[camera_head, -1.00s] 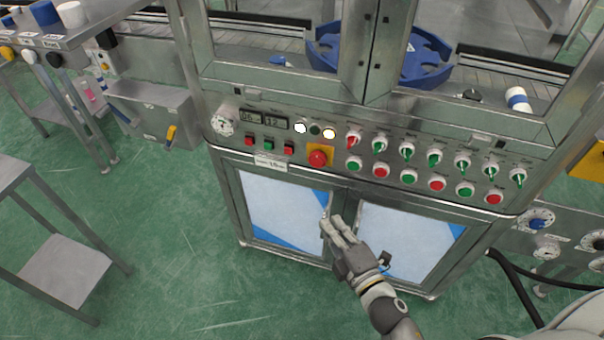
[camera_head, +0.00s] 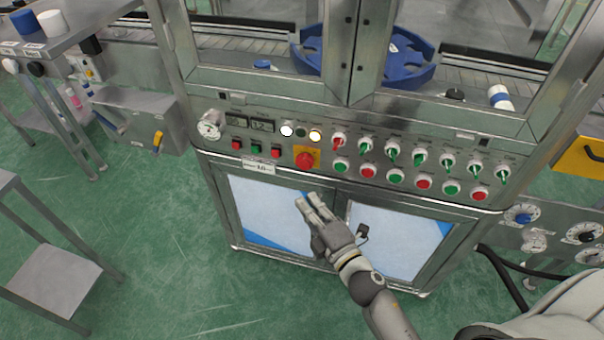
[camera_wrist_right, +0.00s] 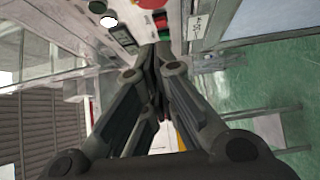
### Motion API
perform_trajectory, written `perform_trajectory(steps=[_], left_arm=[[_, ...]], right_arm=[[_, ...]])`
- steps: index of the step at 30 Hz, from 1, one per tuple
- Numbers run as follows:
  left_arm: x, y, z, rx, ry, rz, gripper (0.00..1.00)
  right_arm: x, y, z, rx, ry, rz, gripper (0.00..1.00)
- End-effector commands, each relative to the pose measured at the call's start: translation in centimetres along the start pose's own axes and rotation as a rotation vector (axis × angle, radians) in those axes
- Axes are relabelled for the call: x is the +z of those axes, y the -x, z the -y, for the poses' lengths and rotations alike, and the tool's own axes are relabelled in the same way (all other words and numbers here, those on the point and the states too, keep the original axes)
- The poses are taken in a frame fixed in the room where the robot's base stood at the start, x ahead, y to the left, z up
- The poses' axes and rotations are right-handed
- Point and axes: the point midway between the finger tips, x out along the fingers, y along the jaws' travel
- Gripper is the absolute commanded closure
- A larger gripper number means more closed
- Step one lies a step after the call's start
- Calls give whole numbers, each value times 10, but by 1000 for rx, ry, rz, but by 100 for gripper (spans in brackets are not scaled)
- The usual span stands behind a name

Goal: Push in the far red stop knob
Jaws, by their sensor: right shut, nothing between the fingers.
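A red mushroom-shaped stop knob (camera_head: 305,160) sits on a yellow plate at the left-middle of the machine's front control panel. In the right wrist view, a red knob (camera_wrist_right: 152,3) shows at the top edge, partly cut off. My right gripper (camera_head: 310,201) is below the knob, in front of the cabinet doors, apart from the knob in the picture. Its fingers are shut and empty, and they meet in the middle of the right wrist view (camera_wrist_right: 158,57). The gap in depth to the panel is hard to tell. My left gripper is not in view.
Rows of green and red buttons and selector switches (camera_head: 418,159) line the panel right of the knob. Small square buttons (camera_head: 256,149) and displays lie left of it. Glazed doors (camera_head: 275,215) are below. A steel side table (camera_head: 55,280) stands at left over green floor.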

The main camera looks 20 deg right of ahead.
Motion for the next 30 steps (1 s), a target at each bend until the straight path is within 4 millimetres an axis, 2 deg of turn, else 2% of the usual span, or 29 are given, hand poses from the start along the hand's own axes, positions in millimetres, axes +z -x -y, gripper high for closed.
perform_trajectory(steps=[1,10,13,20,30], left_arm=[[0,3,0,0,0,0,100],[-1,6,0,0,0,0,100],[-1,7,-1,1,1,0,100],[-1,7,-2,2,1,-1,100],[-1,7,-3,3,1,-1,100]], right_arm=[[0,-10,-2,2,2,-1,100],[0,-60,-1,1,0,-1,100],[12,-71,-1,1,4,1,100],[26,-84,0,0,0,0,100],[28,-86,0,0,-1,0,100]])
